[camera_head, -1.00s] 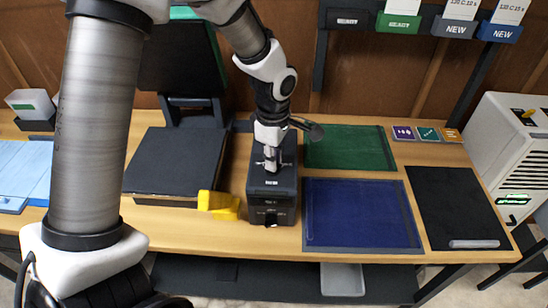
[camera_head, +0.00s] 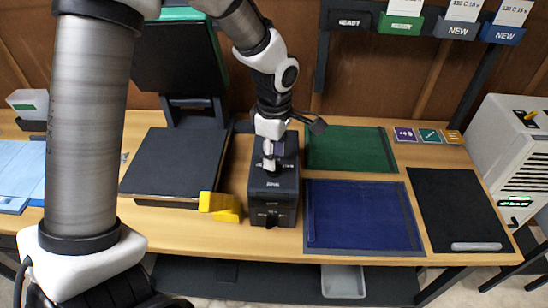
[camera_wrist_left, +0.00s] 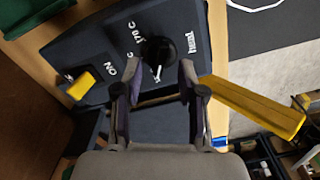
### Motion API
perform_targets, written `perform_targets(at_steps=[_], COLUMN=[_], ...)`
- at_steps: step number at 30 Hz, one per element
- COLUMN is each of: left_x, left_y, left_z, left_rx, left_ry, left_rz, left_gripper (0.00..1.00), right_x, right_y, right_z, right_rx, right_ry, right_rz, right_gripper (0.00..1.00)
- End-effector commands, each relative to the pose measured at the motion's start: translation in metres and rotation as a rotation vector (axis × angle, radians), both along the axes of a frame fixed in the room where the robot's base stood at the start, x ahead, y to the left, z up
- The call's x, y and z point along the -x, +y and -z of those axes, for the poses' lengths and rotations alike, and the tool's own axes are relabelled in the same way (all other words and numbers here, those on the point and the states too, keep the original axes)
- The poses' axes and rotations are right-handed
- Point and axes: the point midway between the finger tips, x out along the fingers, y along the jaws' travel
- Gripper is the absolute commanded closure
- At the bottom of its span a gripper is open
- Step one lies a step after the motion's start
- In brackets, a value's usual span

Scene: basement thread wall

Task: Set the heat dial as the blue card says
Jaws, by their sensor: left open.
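The heat dial (camera_wrist_left: 160,50) is a round black knob with a pale pointer, on a dark control box (camera_head: 272,213) at the bench's middle. White lettering beside it includes "170 C"; another mark is partly hidden. My left gripper (camera_head: 270,162) points down over the box in the head view. In the wrist view, its open fingers (camera_wrist_left: 160,70) stand either side of the dial's near edge; I cannot tell if they touch it. The blue card holder (camera_head: 501,33) hangs at the upper right with a white card, whose small print is hard to read. My right gripper is not seen.
A yellow handle (camera_head: 220,206) sticks out left of the box, beside a dark heat-press plate (camera_head: 170,165). A yellow switch (camera_wrist_left: 82,87) sits near "ON". A blue mat (camera_head: 362,215) and green mat (camera_head: 350,150) lie to the right.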

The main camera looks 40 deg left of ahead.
Motion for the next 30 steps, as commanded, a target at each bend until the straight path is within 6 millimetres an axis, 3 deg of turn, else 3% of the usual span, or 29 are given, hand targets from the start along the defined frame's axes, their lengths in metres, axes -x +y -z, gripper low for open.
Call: perform_targets(at_steps=[6,12,30], left_x=[-0.002,-0.001,0.0], left_y=[0.001,0.001,0.001], left_z=[-0.057,-0.093,-0.1], left_rx=[0.0,0.001,0.001], left_ry=[-0.007,-0.001,0.001], left_rz=[-0.001,-0.001,-0.001], left_gripper=[0.6,0.6,0.6], right_x=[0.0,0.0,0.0], right_y=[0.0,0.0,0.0], right_z=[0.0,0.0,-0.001], right_rx=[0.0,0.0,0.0], right_ry=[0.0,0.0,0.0], right_rz=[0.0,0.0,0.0], right_gripper=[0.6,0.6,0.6])
